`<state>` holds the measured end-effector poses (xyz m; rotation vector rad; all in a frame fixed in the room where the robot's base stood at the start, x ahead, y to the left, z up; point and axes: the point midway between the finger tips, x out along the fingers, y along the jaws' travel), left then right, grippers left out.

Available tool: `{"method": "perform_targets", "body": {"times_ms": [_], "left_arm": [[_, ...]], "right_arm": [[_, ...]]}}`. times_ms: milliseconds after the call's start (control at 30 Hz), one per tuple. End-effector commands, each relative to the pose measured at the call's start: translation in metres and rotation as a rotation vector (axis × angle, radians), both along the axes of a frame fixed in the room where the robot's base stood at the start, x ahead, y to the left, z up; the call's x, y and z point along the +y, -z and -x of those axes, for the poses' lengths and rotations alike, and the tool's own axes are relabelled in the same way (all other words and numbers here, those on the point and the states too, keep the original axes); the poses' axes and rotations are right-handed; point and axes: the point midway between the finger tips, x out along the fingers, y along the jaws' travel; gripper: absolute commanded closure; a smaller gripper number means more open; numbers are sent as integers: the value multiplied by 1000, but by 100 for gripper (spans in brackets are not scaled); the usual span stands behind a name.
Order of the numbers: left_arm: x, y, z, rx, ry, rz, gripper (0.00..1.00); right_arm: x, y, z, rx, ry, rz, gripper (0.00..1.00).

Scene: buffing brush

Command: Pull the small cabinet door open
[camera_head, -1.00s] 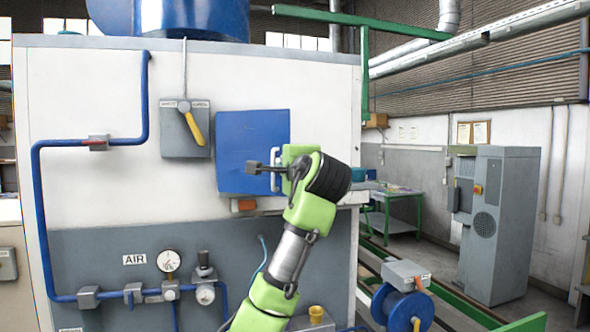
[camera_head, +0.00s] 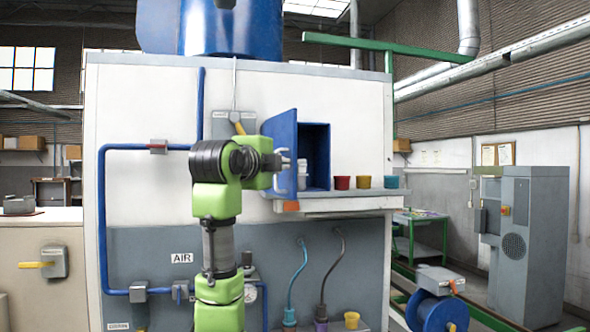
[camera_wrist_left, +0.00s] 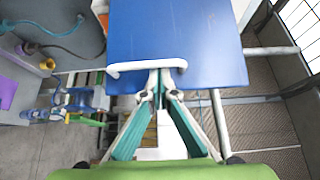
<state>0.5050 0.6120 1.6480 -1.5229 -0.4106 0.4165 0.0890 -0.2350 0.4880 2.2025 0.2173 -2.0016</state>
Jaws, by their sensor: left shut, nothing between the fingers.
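The small blue cabinet door (camera_head: 283,128) stands swung out toward me, hinged at its left, with the dark blue interior (camera_head: 317,150) showing to its right. My left gripper (camera_head: 284,160) is at the door's outer face, by its handle. In the left wrist view the white bar handle (camera_wrist_left: 125,67) crosses the blue door (camera_wrist_left: 190,30) near its edge. The left gripper (camera_wrist_left: 157,75) is shut and empty, its tips right at the handle; whether they touch it I cannot tell. My right gripper is not in view.
A ledge (camera_head: 340,204) below the opening holds red, yellow and teal cups (camera_head: 391,181). White containers (camera_head: 302,168) show inside the cabinet. A lever box (camera_head: 222,124) is behind my left arm. A blue reel (camera_head: 440,312) stands at lower right.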

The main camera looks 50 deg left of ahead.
Motion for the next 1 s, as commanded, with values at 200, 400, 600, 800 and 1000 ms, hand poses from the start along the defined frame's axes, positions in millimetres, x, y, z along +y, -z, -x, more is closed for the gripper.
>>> {"method": "perform_targets", "body": {"times_ms": [200, 400, 600, 800, 1000], "left_arm": [[10, 1, 14, 1, -3, 0, 100], [15, 1, 22, 1, -1, 0, 100], [17, 0, 24, 0, 0, 1, 100], [17, 0, 24, 0, 0, 1, 100], [17, 0, 24, 0, 0, 1, 100]], "right_arm": [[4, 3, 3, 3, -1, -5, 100], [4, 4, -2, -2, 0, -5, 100], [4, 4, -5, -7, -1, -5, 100], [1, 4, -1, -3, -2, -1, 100], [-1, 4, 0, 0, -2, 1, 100]]}}
